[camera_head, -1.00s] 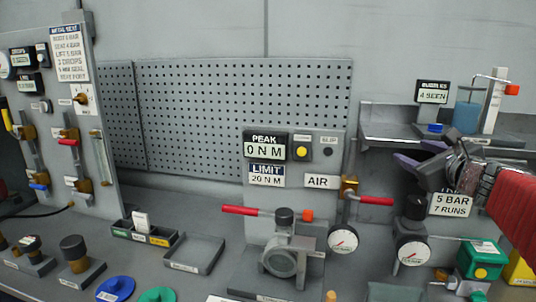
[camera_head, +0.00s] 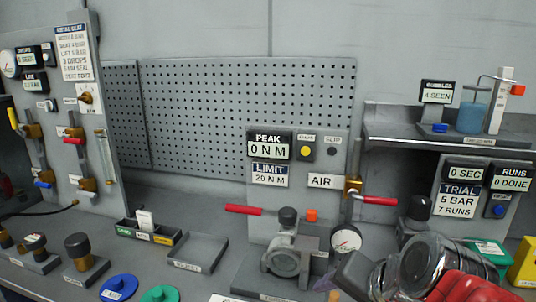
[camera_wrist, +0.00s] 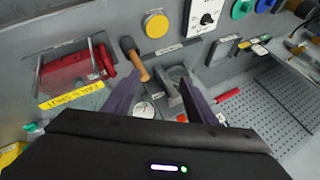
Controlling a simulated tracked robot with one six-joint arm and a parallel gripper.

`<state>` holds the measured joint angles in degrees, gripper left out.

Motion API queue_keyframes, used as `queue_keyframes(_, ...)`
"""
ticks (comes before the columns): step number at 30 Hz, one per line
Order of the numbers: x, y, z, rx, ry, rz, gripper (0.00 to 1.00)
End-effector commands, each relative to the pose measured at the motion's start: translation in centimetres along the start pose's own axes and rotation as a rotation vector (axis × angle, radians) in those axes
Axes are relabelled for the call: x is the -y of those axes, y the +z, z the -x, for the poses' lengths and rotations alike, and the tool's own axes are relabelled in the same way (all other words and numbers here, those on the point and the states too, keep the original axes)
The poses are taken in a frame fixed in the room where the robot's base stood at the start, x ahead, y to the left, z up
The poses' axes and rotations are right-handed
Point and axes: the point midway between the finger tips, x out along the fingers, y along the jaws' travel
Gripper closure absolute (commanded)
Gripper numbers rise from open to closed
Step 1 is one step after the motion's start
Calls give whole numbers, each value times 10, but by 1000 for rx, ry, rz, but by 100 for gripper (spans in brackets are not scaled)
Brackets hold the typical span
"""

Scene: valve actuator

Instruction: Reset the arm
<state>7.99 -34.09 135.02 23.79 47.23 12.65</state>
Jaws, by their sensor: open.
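My gripper (camera_head: 338,278) is low at the right of the head view, in front of the bench fixture. In the wrist view my gripper (camera_wrist: 157,88) has its two purple fingers spread apart with nothing held between them. A grey valve body (camera_head: 282,262) with a red-handled lever (camera_head: 243,210) stands just left of my gripper. A round pressure gauge (camera_head: 346,240) sits behind my gripper and is partly covered.
A panel reading PEAK 0 N M (camera_head: 268,145) stands behind the valve. A trial panel (camera_head: 463,197) and a shelf (camera_head: 440,138) with a blue beaker (camera_head: 471,117) are at right. A tray (camera_head: 201,252) and blue disc (camera_head: 118,287) lie at left.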

Motion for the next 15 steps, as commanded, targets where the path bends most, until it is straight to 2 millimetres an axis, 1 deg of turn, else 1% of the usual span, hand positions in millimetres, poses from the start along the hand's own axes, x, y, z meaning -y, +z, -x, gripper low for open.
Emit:
queue_keyframes(1, -9, 14, 1, 10, 35, 94, 48)
queue_keyframes(3, -24, 29, 2, 23, 89, 226, 48)
queue_keyframes(6, -46, 46, 4, 42, 161, 399, 48)
queue_keyframes(10, -65, 57, 7, 59, 228, 554, 48)
queue_keyframes(12, -71, 60, 8, 62, 247, 595, 48)
queue_keyframes(15, -74, 60, 8, 65, 258, 617, 48)
